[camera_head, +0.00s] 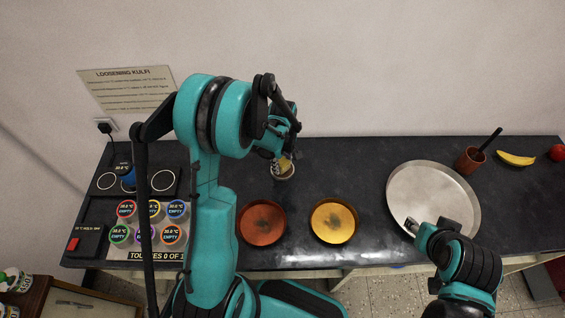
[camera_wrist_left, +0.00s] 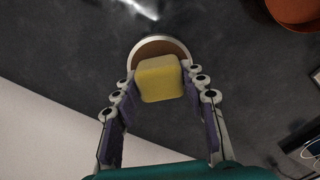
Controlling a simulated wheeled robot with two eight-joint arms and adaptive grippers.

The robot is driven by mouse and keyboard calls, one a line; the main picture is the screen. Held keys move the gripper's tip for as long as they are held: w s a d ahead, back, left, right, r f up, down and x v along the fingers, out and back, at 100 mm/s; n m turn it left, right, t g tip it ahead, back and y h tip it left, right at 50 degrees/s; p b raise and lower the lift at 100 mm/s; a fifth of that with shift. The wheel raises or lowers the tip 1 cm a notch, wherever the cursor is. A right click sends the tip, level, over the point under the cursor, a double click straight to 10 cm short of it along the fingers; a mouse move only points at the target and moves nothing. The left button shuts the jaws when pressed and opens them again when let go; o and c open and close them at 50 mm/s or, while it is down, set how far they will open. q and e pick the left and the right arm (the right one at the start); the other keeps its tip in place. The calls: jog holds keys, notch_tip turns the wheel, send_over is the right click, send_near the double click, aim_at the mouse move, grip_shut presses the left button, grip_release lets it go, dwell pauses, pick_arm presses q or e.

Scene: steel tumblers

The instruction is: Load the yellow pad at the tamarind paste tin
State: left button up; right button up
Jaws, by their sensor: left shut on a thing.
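The yellow pad (camera_wrist_left: 160,80) is a rounded block held between the fingers of my left gripper (camera_wrist_left: 157,92). In the wrist view it overlaps the round tamarind paste tin (camera_wrist_left: 157,42), which has a pale rim and brown inside. In the head view the left gripper (camera_head: 283,157) points down at the small tin (camera_head: 284,174) near the wall, with a bit of the yellow pad (camera_head: 285,163) showing. I cannot tell whether the pad touches the paste. My right gripper (camera_head: 411,225) is over the near left part of the steel tray; its fingers are too small to read.
An orange-red dish (camera_head: 262,238) and a yellow dish (camera_head: 345,222) sit nearer on the dark counter. Several labelled steel tumblers (camera_head: 125,210) stand at left by a ringed plate (camera_head: 108,182). The round steel tray (camera_head: 430,185), a brown pot (camera_head: 468,160) and a banana (camera_head: 516,159) are at right.

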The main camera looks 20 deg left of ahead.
aim_at(282, 162)
dwell(0.5)
pick_arm(q)
jog(key=shift+r+p, duration=2.3)
jog(key=shift+r, duration=1.2)
